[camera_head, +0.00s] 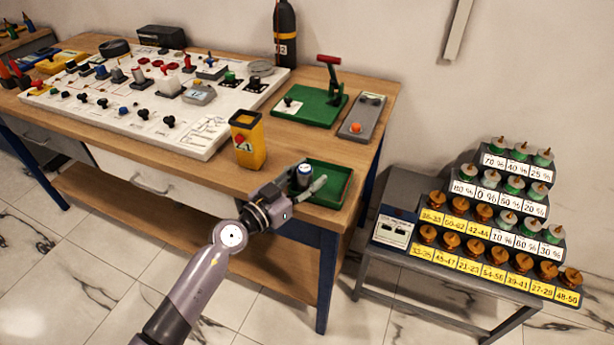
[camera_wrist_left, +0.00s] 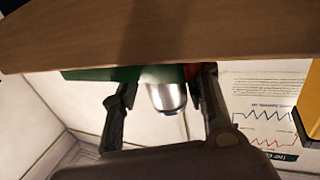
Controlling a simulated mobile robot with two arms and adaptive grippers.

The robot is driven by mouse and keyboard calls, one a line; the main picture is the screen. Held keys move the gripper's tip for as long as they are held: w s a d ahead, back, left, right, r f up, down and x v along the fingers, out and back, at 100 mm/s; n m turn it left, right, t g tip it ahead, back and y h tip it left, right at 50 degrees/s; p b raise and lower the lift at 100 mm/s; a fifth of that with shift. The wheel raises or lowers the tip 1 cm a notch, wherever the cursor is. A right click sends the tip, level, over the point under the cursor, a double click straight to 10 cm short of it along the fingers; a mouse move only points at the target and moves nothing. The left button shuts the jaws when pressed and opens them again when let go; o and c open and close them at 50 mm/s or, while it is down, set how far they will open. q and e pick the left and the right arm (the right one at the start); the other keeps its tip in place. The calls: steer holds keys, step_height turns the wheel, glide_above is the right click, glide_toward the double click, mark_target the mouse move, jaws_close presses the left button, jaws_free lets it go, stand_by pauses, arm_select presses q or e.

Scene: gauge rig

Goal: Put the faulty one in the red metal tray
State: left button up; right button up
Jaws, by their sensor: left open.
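A small cylindrical part (camera_head: 304,170), pale with a dark blue band, is at the left side of a shallow tray (camera_head: 334,198) on the table's front right corner. The tray is green inside, with a dark rim; a red patch shows beside the green in the left wrist view. My left gripper (camera_head: 305,182) is open, its fingers on either side of the part. In the left wrist view, the part shows as a silver cylinder (camera_wrist_left: 167,96) between the fingers of the gripper (camera_wrist_left: 164,100), apparently with gaps. I cannot tell whether the part rests on the tray floor.
A yellow bin (camera_head: 247,145) stands close left of the gripper. Behind are a white board (camera_head: 205,135) full of components, a green press (camera_head: 310,108) and a grey box (camera_head: 362,118). Right, a low bench bears a stepped rack (camera_head: 480,262) of orange and green labelled items.

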arm_select(q)
steer(key=shift+a+f, duration=0.25)
steer(key=shift+f, duration=0.05)
